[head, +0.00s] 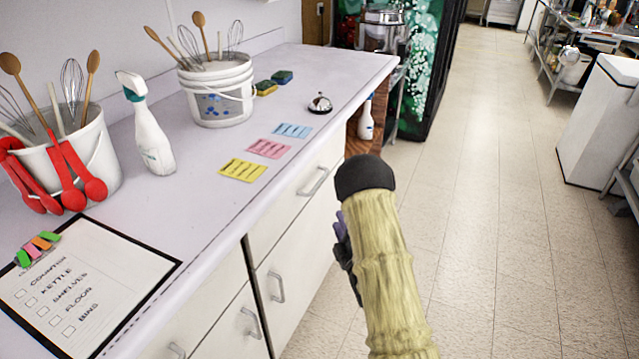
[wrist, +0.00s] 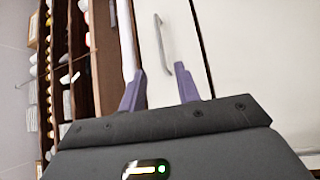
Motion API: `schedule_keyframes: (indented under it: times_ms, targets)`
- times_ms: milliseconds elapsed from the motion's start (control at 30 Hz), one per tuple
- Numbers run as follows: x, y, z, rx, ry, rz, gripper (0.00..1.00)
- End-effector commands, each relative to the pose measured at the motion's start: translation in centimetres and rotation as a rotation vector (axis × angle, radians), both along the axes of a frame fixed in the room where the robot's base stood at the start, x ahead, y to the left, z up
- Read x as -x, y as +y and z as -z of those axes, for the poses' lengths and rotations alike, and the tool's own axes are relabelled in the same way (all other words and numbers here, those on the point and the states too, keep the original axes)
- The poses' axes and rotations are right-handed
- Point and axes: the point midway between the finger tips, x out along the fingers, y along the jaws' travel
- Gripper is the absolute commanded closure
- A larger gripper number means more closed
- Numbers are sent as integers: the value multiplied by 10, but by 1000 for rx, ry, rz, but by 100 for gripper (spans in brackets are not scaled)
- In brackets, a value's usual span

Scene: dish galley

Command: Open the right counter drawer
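The right counter drawer (head: 296,206) is a white front under the counter's far end, with a grey bar handle (head: 313,181); it looks closed. In the wrist view, a white front (wrist: 185,30) with a grey bar handle (wrist: 163,45) lies ahead and looks like this drawer, turned sideways. My gripper (wrist: 160,73) is open, its two purple fingers apart. The handle's near end appears between the fingertips; I cannot tell the depth between them, and nothing is gripped. In the head view my arm hides most of the gripper; only a bit of purple finger (head: 341,228) shows.
The counter (head: 215,200) holds a spray bottle (head: 148,125), utensil buckets (head: 216,90), sticky notes (head: 268,149), a bell (head: 320,104) and a clipboard (head: 75,285). Cupboard doors with handles (head: 277,287) lie below. The tiled floor (head: 480,200) to the right is clear.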

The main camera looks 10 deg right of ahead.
Motion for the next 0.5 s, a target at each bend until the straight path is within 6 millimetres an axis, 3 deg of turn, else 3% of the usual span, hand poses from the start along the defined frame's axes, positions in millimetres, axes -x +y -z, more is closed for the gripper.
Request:
schedule_keyframes:
  times_ms: [167,500]
  targets:
    - [-16,3,-3,-1,-4,-2,67]
    - [-73,11,-11,-2,-5,0,67]
